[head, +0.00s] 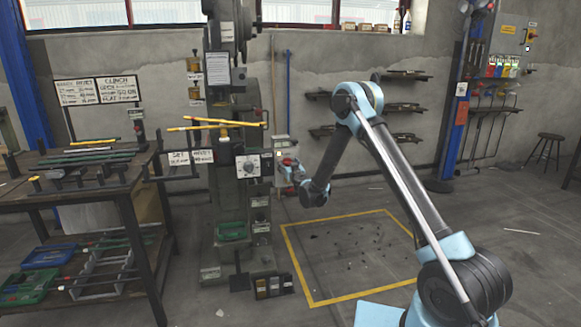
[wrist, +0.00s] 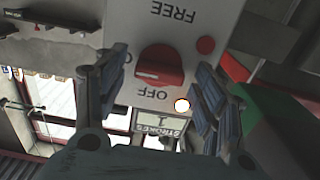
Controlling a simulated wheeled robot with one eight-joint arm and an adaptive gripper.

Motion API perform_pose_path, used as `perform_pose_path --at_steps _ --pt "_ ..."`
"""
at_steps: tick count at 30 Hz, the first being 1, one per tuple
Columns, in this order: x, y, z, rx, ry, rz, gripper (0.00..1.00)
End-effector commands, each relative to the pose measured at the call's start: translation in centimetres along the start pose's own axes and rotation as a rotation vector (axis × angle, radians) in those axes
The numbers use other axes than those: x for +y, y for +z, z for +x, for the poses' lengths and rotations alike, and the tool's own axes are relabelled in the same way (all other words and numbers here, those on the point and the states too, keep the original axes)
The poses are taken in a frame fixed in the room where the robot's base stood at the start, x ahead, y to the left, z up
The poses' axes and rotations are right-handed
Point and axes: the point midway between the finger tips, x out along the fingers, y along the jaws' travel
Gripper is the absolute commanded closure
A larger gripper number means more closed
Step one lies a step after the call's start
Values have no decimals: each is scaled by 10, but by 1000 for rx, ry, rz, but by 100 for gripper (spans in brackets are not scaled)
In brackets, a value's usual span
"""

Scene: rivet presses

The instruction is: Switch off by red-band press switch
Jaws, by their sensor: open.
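A red rotary switch knob (wrist: 160,66) sits on a pale panel (wrist: 222,18) in the wrist view, which shows the lettering upside down. "FREE" is above the knob and "OFF" below it. A pale mark is on the knob's lower left; I cannot tell exactly which label it points to. My gripper (wrist: 160,72) is open, one finger on each side of the knob; contact cannot be told. The left finger partly hides another label. In the head view my gripper (head: 287,168) is in front of a small grey box (head: 282,144) beside the press (head: 228,190).
The panel has a red dot (wrist: 205,45), a bright white lamp (wrist: 182,105) and a "STROKES" counter (wrist: 160,123) reading 1. A white dial plate (head: 254,166) and yellow levers (head: 222,122) are on the press. A cluttered workbench (head: 85,170) stands left.

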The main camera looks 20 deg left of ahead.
Motion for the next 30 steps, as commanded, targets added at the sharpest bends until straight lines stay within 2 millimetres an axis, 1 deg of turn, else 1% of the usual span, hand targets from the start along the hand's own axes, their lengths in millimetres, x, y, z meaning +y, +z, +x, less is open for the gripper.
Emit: perform_pose_path --at_steps 8,11,12,14,23,30 --pt "3 0 1 0 3 0 37" --pt "3 0 1 0 3 0 57" --pt "2 0 1 0 3 0 66" --pt "2 0 1 0 2 0 80" --pt "4 0 1 0 4 -13 81" --pt "4 0 1 0 5 -106 81"
